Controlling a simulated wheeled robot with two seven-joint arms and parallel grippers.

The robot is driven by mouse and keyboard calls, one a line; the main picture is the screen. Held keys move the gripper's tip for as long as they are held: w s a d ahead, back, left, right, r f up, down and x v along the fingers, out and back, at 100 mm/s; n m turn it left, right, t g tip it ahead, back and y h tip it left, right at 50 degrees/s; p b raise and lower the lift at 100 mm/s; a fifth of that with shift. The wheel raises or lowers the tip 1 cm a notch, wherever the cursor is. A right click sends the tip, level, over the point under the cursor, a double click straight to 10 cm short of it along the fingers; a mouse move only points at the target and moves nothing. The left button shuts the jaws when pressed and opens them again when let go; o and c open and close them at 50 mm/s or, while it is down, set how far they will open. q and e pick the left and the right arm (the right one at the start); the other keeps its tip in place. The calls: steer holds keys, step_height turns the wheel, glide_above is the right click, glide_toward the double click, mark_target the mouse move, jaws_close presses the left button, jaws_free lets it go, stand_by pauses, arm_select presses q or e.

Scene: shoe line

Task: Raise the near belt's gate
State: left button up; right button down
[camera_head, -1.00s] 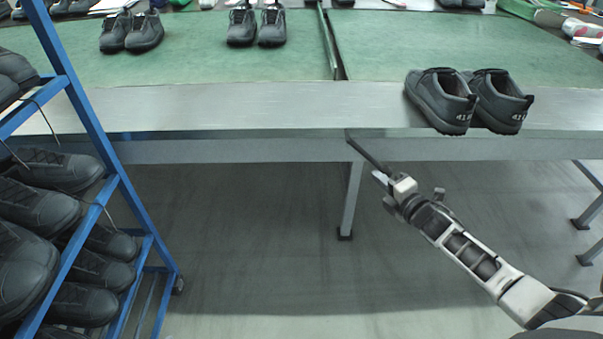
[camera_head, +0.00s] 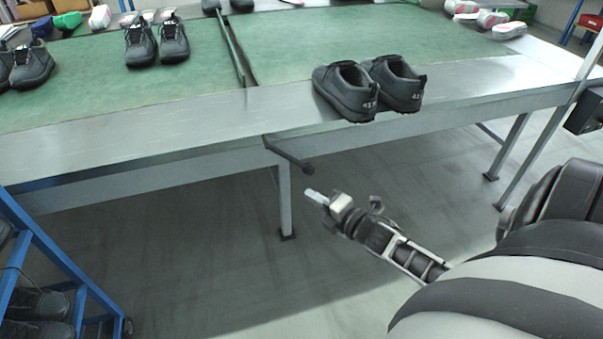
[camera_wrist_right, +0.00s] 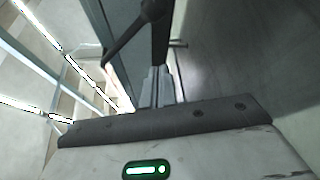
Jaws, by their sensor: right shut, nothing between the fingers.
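A dark lever (camera_head: 285,153) with a round knob sticks out from the front edge of the near belt's metal frame and slopes down to the right. A thin green-grey bar (camera_head: 229,48) lies across the green belt above the lever. It may be the gate, and I cannot tell whether it is raised. My right gripper (camera_head: 312,196) is shut and empty, just below the knob with a small gap in the picture. In the right wrist view the lever (camera_wrist_right: 126,36) crosses above the shut fingers (camera_wrist_right: 157,85). My left gripper is out of view.
A pair of dark shoes (camera_head: 360,88) stands on the metal ledge (camera_head: 210,120) right of the lever. More shoes (camera_head: 155,42) stand on the belt (camera_head: 90,75). A blue shoe rack (camera_head: 50,245) is at lower left. The floor under the ledge is open around a table leg (camera_head: 285,205).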

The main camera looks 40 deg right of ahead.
steer(key=shift+s+r, duration=0.1)
steer(key=shift+s, duration=0.9)
